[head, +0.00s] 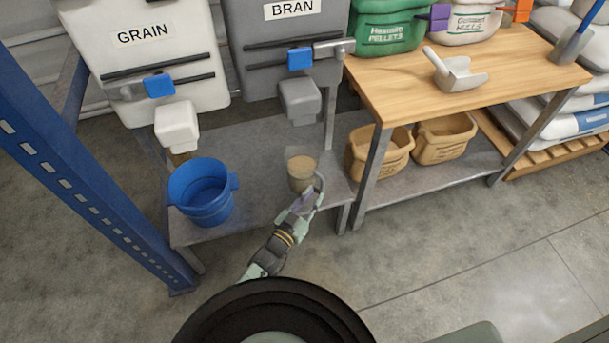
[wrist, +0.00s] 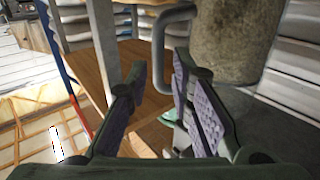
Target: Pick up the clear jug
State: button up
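The clear jug (head: 301,174) stands on the low grey shelf under the bran hopper, with brownish, grainy contents. In the wrist view the jug (wrist: 232,45) fills the upper right, and its grey loop handle (wrist: 159,48) faces the camera. My gripper (head: 308,196) is at the jug's handle side, low and to the right in the head view. In the wrist view my gripper (wrist: 160,70) is open, with the handle's upright part seen between the two purple-padded fingertips. I cannot tell whether a finger touches it.
A blue bucket (head: 204,192) stands left of the jug. The grain hopper (head: 150,80) and bran hopper (head: 282,75) hang above, their spouts close over the shelf. A table leg (head: 370,177) and tan bins (head: 378,152) stand to the right. A blue post (head: 90,180) is at left.

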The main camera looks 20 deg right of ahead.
aim_at(321, 187)
jog(key=x, duration=0.4)
jog(key=shift+s+d+r+p, duration=0.1)
jog(key=shift+d+r+p, duration=0.1)
jog(key=shift+p, duration=0.2)
jog(key=shift+w+d, duration=0.4)
jog(key=shift+w, duration=0.1)
grip_shut()
